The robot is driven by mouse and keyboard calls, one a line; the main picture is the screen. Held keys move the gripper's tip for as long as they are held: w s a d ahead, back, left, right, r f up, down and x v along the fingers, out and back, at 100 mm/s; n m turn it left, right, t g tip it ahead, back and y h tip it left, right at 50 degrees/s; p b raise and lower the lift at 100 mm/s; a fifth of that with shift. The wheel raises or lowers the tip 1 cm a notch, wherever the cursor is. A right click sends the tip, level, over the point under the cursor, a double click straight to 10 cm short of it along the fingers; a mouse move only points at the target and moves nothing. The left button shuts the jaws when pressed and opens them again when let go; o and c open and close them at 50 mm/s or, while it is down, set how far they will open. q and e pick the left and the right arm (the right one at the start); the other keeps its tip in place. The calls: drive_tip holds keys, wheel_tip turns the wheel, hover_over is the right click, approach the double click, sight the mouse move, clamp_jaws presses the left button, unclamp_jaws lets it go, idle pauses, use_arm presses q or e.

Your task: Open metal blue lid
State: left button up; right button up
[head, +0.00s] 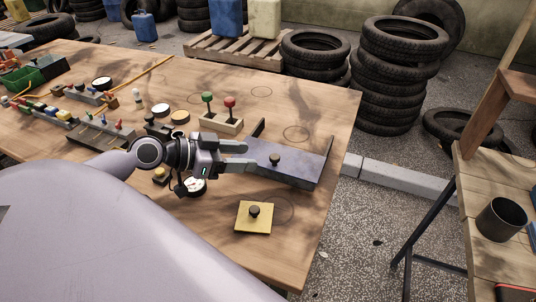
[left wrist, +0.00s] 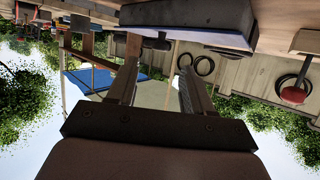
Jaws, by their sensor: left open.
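The metal blue lid (head: 300,171) is a flat blue-grey plate with a dark round knob (head: 275,159) on top, on the wooden table near its right edge. It looks closed and flat. My left gripper (head: 250,156) is open, its two fingers pointing right at the knob from the lid's left side. The knob appears in line with the gap but beyond the fingertips; contact cannot be told. In the left wrist view, the picture is upside down: the lid (left wrist: 195,25) spans the top, beyond the spread fingers (left wrist: 155,75). My right gripper is not in view.
A yellow plate with a black knob (head: 253,217) lies in front of the lid. A block with green and red knobs (head: 221,122) stands behind the gripper. Stacked tires (head: 395,80) stand beyond the table.

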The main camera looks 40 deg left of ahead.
sight(271, 157)
use_arm(q)
drive_tip(key=shift+p+x, duration=0.45)
drive_tip(key=shift+x, duration=2.7)
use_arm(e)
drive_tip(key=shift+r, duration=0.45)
